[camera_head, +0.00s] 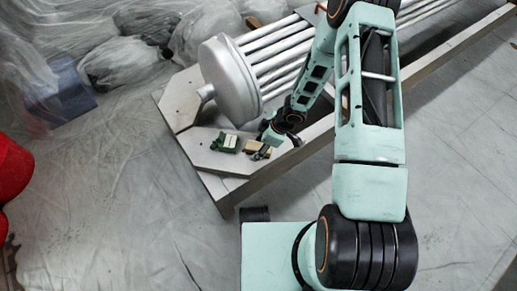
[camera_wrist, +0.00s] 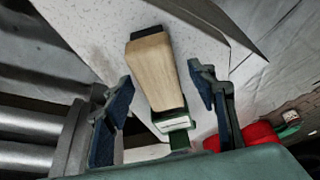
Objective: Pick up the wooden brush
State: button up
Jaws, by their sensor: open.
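The wooden brush (camera_wrist: 152,70) shows in the wrist view as a tan wooden block with dark ends. It lies on a pale speckled board (camera_wrist: 90,30). In the head view the brush (camera_head: 256,148) is a small tan piece near the board's front corner, partly hidden by my gripper (camera_head: 266,143). In the wrist view my gripper (camera_wrist: 160,78) is open, with one blue-padded finger on each side of the brush. A gap shows between each finger and the wood. I cannot tell how far down the fingertips reach.
A small green item with a pale label (camera_head: 227,143) lies just left of the brush. A large silver cylinder with pipes (camera_head: 228,80) stands behind. Plastic-wrapped bundles (camera_head: 125,62) lie at the back left, and a red object (camera_head: 12,165) is at the left edge.

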aim_at(255, 145)
jog(key=shift+f, duration=0.2)
jog(key=shift+c, duration=0.4)
jog(key=c, duration=1.2)
jog(key=shift+r, duration=0.5)
notch_tip(255, 145, up, 3)
jog(key=p, duration=0.3)
jog(key=shift+r, duration=0.1)
jog(key=s+d+r, duration=0.1)
jog(key=s+r, duration=0.2)
jog(key=s, duration=0.1)
jog(key=s+d+r, duration=0.1)
jog(key=s+r, duration=0.2)
jog(key=s, duration=0.2)
jog(key=s+d+r, duration=0.1)
jog(key=s+r, duration=0.2)
jog(key=s, duration=0.1)
jog(key=shift+s+r, duration=0.15)
jog(key=shift+s, duration=0.25)
